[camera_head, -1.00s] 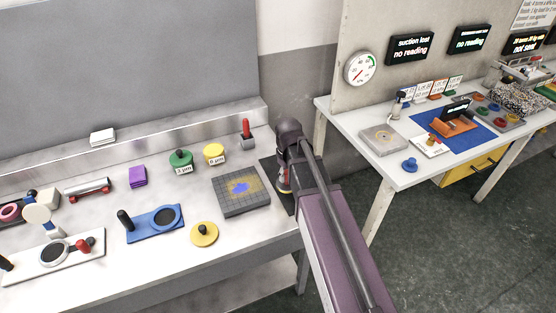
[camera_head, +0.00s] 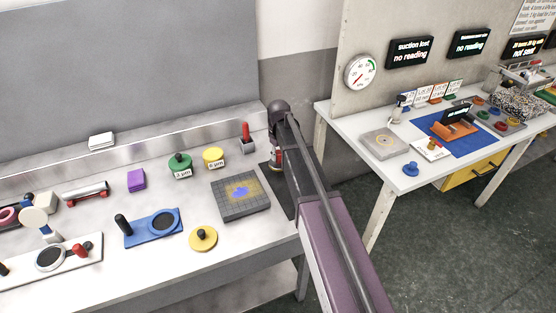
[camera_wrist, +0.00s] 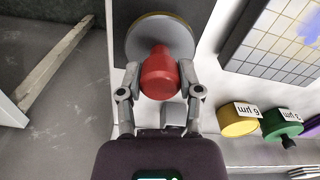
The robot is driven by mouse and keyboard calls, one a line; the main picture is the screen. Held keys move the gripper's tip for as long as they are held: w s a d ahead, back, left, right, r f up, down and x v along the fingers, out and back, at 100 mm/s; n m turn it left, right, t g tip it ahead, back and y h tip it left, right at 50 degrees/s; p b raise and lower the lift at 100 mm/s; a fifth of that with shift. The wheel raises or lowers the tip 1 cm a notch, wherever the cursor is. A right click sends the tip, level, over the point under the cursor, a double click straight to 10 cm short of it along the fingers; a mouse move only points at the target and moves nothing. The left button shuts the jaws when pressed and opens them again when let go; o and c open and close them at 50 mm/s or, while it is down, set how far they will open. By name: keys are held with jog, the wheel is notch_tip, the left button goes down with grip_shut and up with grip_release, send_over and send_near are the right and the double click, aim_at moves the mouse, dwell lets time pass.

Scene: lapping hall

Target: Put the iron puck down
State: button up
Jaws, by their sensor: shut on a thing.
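The iron puck, a grey disc (camera_wrist: 158,40) with a red knob (camera_wrist: 160,78), is in my gripper (camera_wrist: 158,82) in the wrist view. The two fingers are closed on either side of the red knob. The disc is over a dark mat (camera_wrist: 205,12); I cannot tell whether it touches it. In the head view my gripper (camera_head: 276,160) is largely hidden by my arm at the right end of the left bench, above the dark mat (camera_head: 270,178).
A gridded grey slab (camera_head: 225,207) lies left of the mat. Yellow (camera_head: 213,156) and green (camera_head: 180,164) knobbed weights stand behind it, with a red-handled tool (camera_head: 247,140) beside them. A yellow disc (camera_head: 203,238) lies in front. A second table (camera_head: 400,178) stands right, across a gap.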

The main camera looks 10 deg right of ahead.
aim_at(278, 159)
jog(key=shift+w, duration=0.45)
jog(key=shift+w+f, duration=0.25)
jog(key=shift+w, duration=0.05)
jog(key=shift+s+f+b, duration=0.1)
jog(key=shift+f+b, duration=1.5)
jog(key=shift+b, duration=0.25)
jog(key=shift+f, duration=0.15)
jog(key=o, duration=1)
jog(key=shift+r, duration=0.2)
notch_tip(278, 159, up, 12)
jog(key=p, duration=1.2)
